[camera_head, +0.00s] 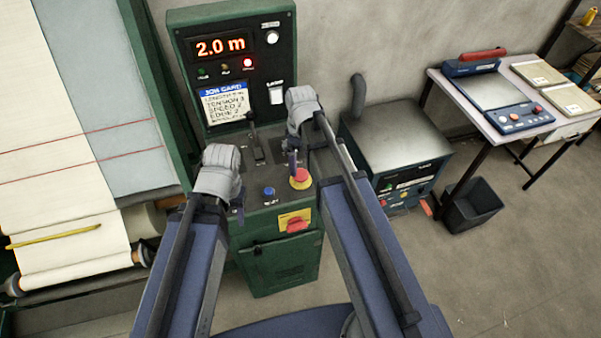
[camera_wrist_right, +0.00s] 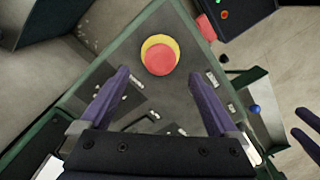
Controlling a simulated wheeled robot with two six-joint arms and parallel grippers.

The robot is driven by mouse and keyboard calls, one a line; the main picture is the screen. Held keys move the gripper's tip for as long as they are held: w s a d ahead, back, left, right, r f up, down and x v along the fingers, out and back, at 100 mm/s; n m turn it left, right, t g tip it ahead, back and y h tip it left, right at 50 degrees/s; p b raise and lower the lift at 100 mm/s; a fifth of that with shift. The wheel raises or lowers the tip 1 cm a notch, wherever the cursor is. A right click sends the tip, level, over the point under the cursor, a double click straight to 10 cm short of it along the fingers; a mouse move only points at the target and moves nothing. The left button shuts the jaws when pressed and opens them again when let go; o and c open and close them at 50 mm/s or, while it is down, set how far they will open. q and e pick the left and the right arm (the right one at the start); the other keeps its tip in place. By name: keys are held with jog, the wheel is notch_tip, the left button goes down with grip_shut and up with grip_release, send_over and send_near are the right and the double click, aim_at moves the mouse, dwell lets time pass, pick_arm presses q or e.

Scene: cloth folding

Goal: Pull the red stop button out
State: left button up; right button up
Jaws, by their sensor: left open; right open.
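The red stop button (camera_head: 300,180) is a round mushroom head on a yellow ring, on the top panel of the green control console (camera_head: 275,262). In the right wrist view the red button (camera_wrist_right: 160,62) lies just beyond my fingertips, centred between them. My right gripper (camera_head: 293,160) is open and empty over the panel close to the button; its two spread fingers show in the right wrist view (camera_wrist_right: 158,76). I cannot tell the exact height gap. My left gripper (camera_head: 238,202) is open at the panel's left side, away from the button.
A blue button (camera_head: 268,192) and a lever (camera_head: 257,146) stand on the same panel. A red switch on a yellow plate (camera_head: 294,221) is on the console's front. The display (camera_head: 221,47) reads 2.0 m. A cloth roll machine stands left, a grey-topped unit (camera_head: 398,140) right.

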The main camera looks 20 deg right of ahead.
aim_at(300, 173)
notch_tip(300, 173, down, 6)
jog(key=b, duration=0.5)
jog(key=shift+r, duration=0.1)
grip_shut()
dwell(0.5)
